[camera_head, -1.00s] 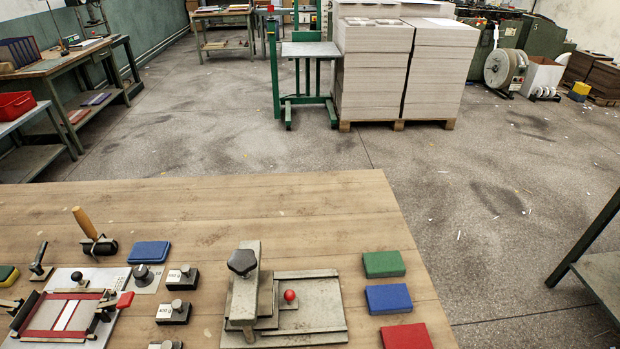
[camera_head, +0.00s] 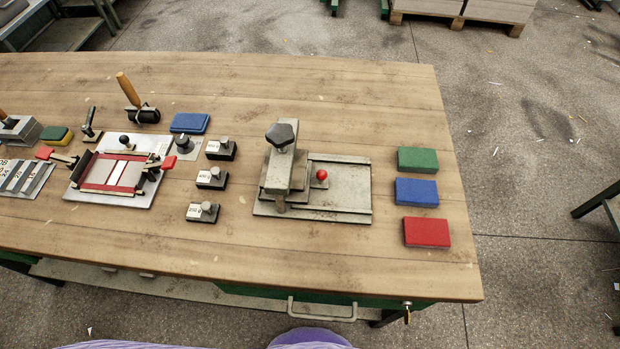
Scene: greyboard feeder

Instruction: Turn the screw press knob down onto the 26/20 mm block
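The screw press (camera_head: 287,172) stands right of the middle of the wooden table, on a grey base plate with raised rails. Its dark lobed knob (camera_head: 281,134) sits on top of a grey upright arm. A red ball handle (camera_head: 321,174) stands on a small plate just right of the arm. Flat grey pieces lie under and beside the arm. I cannot tell which piece is the 26/20 mm block, and no such label is readable on the press. How far the screw is down is hidden by the arm. Neither of my grippers is in view.
Green (camera_head: 417,159), blue (camera_head: 416,192) and red (camera_head: 426,232) blocks lie right of the press. Three labelled black weights (camera_head: 212,178) stand left of it. A clamping jig (camera_head: 113,173) is further left. The table (camera_head: 350,95) is clear behind the press.

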